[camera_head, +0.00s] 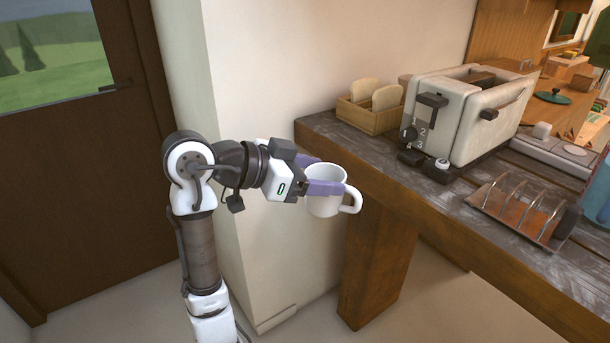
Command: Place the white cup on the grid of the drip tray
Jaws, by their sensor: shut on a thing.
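The white cup (323,204) is held in the air in front of the left end of the dark countertop. It looks upright, with its handle pointing right. My gripper (325,183) is shut on the cup, its purple fingers at the cup's upper part. I cannot make out a drip tray with a grid in this view.
On the counter (380,165) stand a wooden box with bread slices (370,115), a cream toaster (465,115) and a wire toast rack on a tray (515,205). A blue object (597,195) is cut off at the right edge. The counter's front edge is close to the cup.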

